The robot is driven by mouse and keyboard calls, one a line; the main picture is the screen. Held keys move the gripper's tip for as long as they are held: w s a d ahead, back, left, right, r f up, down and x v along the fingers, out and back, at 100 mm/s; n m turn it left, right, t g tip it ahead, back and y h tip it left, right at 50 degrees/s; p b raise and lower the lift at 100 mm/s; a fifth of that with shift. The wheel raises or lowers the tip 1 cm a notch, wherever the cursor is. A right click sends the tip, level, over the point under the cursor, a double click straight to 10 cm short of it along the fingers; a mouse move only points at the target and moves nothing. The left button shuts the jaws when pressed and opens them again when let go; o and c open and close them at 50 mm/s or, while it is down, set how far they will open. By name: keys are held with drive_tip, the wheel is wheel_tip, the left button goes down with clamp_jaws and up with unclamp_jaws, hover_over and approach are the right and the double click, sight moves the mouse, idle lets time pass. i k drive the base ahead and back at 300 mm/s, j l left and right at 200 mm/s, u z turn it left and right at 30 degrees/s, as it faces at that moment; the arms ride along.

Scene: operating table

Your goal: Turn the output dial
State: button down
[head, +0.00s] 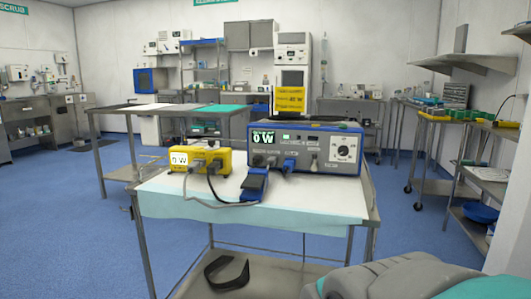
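The output dial (343,151) is a dark round knob on a white square plate with markings. It sits at the right end of the front panel of a grey and blue generator unit (318,170). The unit stands on a cloth-covered cart, and its lit display (277,137) seems to read "0 W". The dial faces me and nothing covers it. Its pointer is too small to read. My gripper is not in view.
A yellow box (213,157) with cables stands left of the unit. A blue device (254,184) with a cable lies in front. The cart's cloth (310,199) is clear below the dial. A grey rounded shape (400,279) fills the lower right. A shelf rack (486,150) stands right.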

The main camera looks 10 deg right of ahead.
sight(343, 150)
drive_tip(key=j+z, duration=0.15)
drive_tip(key=z, duration=0.25)
drive_tip(key=k+j+z, duration=0.1)
drive_tip(key=z, duration=0.35)
drive_tip(key=j+z, duration=0.25)
drive_tip(key=z, duration=0.15)
drive_tip(key=k+l+z, duration=0.15)
drive_tip(key=z, duration=0.15)
drive_tip(key=j, duration=0.15)
drive_tip(key=i+u, duration=0.05)
